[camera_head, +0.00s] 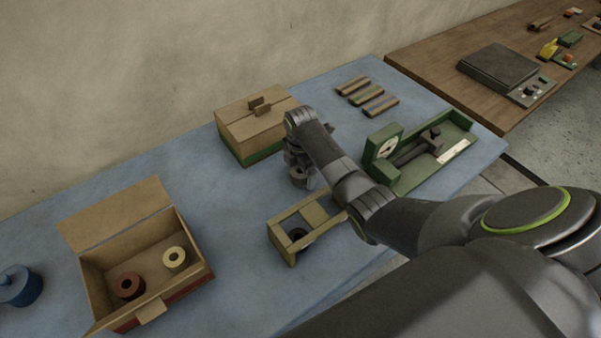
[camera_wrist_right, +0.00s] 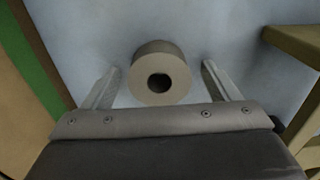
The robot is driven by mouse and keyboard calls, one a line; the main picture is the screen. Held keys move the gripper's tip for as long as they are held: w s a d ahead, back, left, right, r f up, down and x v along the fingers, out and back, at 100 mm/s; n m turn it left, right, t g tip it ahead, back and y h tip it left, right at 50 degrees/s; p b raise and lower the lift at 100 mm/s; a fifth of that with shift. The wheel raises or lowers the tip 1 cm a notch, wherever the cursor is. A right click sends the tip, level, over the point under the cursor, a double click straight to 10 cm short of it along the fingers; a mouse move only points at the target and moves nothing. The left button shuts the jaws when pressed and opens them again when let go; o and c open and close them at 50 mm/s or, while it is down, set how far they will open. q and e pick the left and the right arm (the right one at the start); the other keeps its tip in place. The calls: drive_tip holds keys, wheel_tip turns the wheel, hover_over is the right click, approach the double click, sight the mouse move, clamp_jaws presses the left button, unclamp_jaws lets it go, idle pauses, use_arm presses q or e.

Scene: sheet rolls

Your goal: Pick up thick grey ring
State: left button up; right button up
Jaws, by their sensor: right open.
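The thick grey ring (camera_wrist_right: 160,76) stands on the blue table, a short wide cylinder with a dark hole, seen from above in the right wrist view. In the head view the ring (camera_head: 299,178) shows partly, just below my right gripper (camera_head: 297,165). In the wrist view my right gripper (camera_wrist_right: 160,88) is open, with one finger on each side of the ring and a gap on both sides. My left gripper is not in view.
A closed cardboard box (camera_head: 258,128) is close behind the gripper, and a wooden frame (camera_head: 283,243) is close in front. A green gauge stand (camera_head: 407,180) is to the right. An open box (camera_head: 195,281) holds a red-brown ring (camera_head: 124,294) and a cream ring (camera_head: 168,265).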

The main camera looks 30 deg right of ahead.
drive_tip(key=shift+f, duration=0.1)
drive_tip(key=shift+c, duration=0.4)
drive_tip(key=c, duration=1)
